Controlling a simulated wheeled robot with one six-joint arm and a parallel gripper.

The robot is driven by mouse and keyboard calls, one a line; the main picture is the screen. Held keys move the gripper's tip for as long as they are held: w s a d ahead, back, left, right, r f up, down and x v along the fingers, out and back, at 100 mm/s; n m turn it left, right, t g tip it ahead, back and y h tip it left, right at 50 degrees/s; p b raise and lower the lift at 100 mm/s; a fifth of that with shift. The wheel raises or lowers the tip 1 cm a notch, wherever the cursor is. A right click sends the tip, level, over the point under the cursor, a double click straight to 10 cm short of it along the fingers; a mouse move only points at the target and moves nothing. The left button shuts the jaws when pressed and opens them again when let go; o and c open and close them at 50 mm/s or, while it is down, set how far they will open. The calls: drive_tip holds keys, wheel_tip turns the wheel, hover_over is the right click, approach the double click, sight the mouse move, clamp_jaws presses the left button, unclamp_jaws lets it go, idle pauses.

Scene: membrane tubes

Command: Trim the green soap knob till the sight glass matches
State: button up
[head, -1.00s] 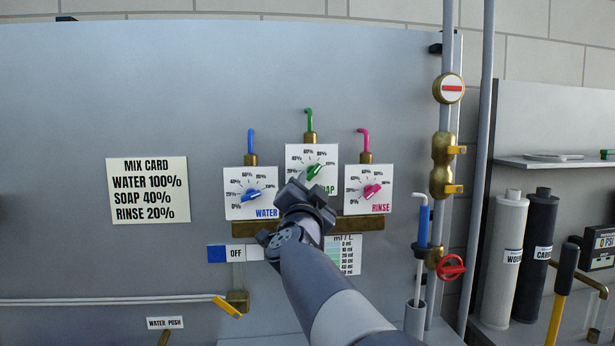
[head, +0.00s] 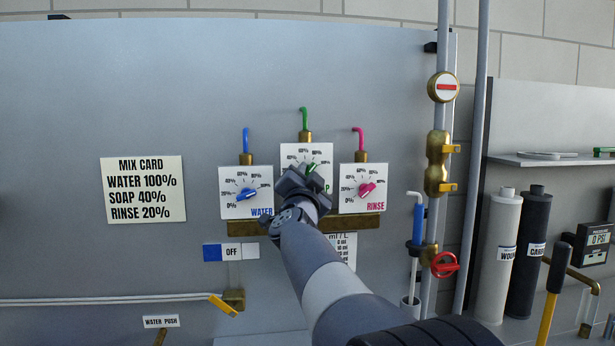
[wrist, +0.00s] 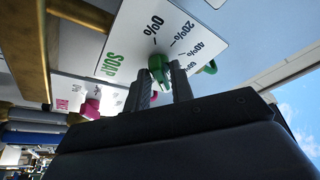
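The green soap knob (head: 312,168) sits on the top middle dial plate (head: 292,152), mostly hidden behind my gripper (head: 304,180) in the head view. In the wrist view, the green knob (wrist: 158,68) shows at my gripper's fingertips (wrist: 160,82), with one finger on each side. I cannot tell whether the fingers press on it. The knob's pointer setting is not readable. The scale marked ml/L (head: 345,246) below the dials is partly covered by my arm, and its sight glass level is hidden. The mix card (head: 142,189) reads water 100%, soap 40%, rinse 20%.
The blue water knob (head: 247,194) and pink rinse knob (head: 367,189) flank the soap dial closely. A brass bar (head: 350,226) runs below them. A pipe with brass valves (head: 438,162) and a red handwheel (head: 445,264) stand to the right. The panel's left is mostly clear.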

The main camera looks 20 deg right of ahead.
clamp_jaws()
drive_tip(key=shift+r+m+p, duration=0.15)
drive_tip(key=shift+m+p, duration=0.15)
drive_tip(key=shift+p, duration=0.35)
drive_tip(key=shift+a+m+g+p, duration=0.1)
drive_tip(key=shift+m+g+p, duration=0.3)
drive_tip(key=shift+m+p, duration=0.3)
drive_tip(key=shift+h+p, duration=0.3)
drive_tip(key=o, duration=0.5)
unclamp_jaws()
drive_tip(key=b+v, duration=0.1)
drive_tip(key=v, duration=0.9)
drive_tip(key=shift+s+a+b, duration=0.2)
drive_tip(key=shift+s+b, duration=0.1)
drive_tip(key=shift+b, duration=0.1)
